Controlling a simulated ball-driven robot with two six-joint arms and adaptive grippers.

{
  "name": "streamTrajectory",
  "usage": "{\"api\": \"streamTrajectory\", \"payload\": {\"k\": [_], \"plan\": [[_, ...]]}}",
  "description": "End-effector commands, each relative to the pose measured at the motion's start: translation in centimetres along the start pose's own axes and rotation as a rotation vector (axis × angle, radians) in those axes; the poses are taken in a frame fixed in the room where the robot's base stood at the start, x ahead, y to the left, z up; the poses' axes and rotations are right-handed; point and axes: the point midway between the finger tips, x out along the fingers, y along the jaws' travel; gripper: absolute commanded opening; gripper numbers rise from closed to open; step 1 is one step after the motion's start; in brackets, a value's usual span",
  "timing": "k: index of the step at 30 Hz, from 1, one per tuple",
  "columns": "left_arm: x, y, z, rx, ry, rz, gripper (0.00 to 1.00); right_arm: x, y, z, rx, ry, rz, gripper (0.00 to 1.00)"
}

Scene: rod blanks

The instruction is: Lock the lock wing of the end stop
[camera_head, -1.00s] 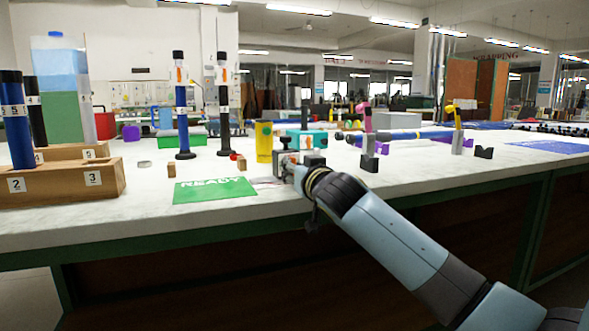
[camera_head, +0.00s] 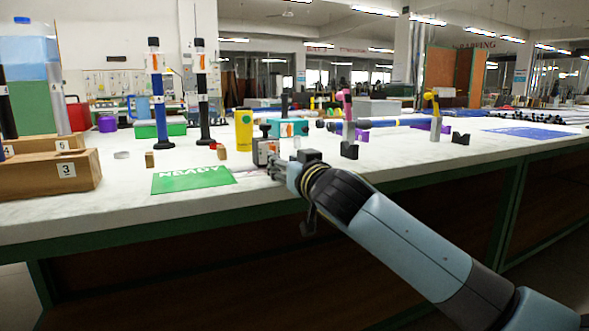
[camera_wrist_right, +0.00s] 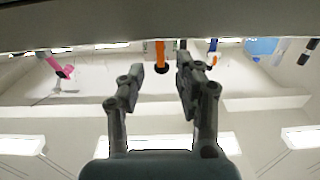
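A small grey block with an orange-red mark and a dark knob (camera_head: 264,151) stands near the table's front edge in the head view. It may be the end stop, but I cannot make out its lock wing. My right gripper (camera_head: 277,166) is at this block's front right side; whether it touches is unclear. A teal block with a dark knob and orange mark (camera_head: 290,128) stands just behind. My left gripper is not in view.
A green mat (camera_head: 193,180) lies left of the gripper. A yellow cylinder (camera_head: 243,130), upright dark and blue rods and a wooden rack (camera_head: 68,172) stand to the left. White table is clear at front right.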

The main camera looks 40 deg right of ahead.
Motion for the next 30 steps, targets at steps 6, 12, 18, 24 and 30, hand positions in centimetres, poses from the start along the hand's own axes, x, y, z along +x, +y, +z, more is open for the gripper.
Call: {"api": "streamTrajectory", "payload": {"k": [6, 12, 18, 24, 30], "plan": [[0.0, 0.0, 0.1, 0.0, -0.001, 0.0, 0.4, -4.3, 0.0, 0.1, 0.0, -0.002, 0.0, 0.34], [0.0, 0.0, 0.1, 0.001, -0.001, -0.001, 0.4, -5.8, 0.0, 0.0, 0.001, -0.001, 0.0, 0.34], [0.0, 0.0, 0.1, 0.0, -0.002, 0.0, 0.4, -5.8, 0.0, 0.0, 0.001, -0.001, 0.001, 0.34], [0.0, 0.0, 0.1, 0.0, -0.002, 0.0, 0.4, -5.8, 0.0, 0.0, 0.001, -0.001, 0.001, 0.34], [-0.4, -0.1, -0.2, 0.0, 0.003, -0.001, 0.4, -6.0, 0.0, -0.2, 0.002, -0.005, 0.001, 0.34]]}}
